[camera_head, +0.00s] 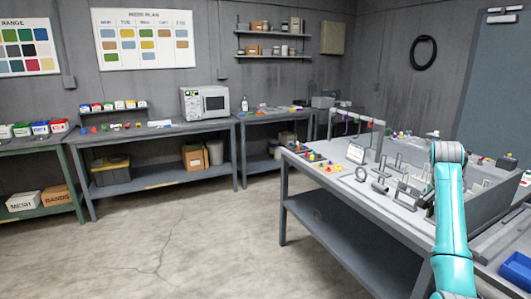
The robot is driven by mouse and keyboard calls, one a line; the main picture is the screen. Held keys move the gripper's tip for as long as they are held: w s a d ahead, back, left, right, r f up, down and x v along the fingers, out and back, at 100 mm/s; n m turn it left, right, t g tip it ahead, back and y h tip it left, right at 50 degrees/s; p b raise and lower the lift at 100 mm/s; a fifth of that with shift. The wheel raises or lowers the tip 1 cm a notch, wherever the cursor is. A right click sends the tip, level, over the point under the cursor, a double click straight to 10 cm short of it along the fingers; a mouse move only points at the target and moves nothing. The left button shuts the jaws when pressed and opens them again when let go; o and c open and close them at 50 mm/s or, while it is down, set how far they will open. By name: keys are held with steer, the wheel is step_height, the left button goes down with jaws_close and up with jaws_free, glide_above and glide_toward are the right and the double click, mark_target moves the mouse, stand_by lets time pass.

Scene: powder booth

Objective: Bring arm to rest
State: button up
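My teal arm (451,220) rises at the right of the picture, in front of the near workbench (345,232). Its grey upper joint (448,151) shows above the bench top.
Small coloured parts (318,157) and grey metal pieces lie on the near bench, close left of my arm. A blue bin (517,270) is at the lower right. Two benches with a grey oven-like box (205,103) line the back wall. The concrete floor (190,245) is clear.

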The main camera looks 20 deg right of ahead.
steer(key=w+a+f+n+t, duration=0.1)
steer(key=a+f+n, duration=0.1)
steer(key=a+f, duration=0.5)
steer(key=w+a+f+n+t+h, duration=0.1)
steer(key=a+f, duration=0.2)
steer(key=f, duration=0.7)
steer(key=w+a+f+n+t, duration=0.1)
steer(key=a+f+n, duration=0.1)
steer(key=a+f, duration=0.5)
steer(key=s+a+f+n+t, duration=0.2)
steer(key=s+a+f, duration=0.2)
steer(key=a+f, duration=0.4)
steer(key=s+a+f+n+t, duration=0.2)
steer(key=s+a+f, duration=0.3)
steer(key=a+f, duration=0.25)
steer(key=s+a+r+n+t+y, duration=0.1)
steer(key=s+a+n+t+y, duration=0.2)
steer(key=s+a, duration=1.4)
steer(key=s+a+r+n+t, duration=0.2)
steer(key=s+a+r, duration=0.1)
steer(key=s+r, duration=0.7)
steer(key=s+a+r+n+t+y, duration=0.1)
steer(key=s+a+r+n+t, duration=0.1)
steer(key=s+r, duration=0.7)
steer(key=shift+s+a+r+n, duration=0.4)
steer(key=shift+a+r, duration=0.3)
steer(key=shift+a, duration=0.15)
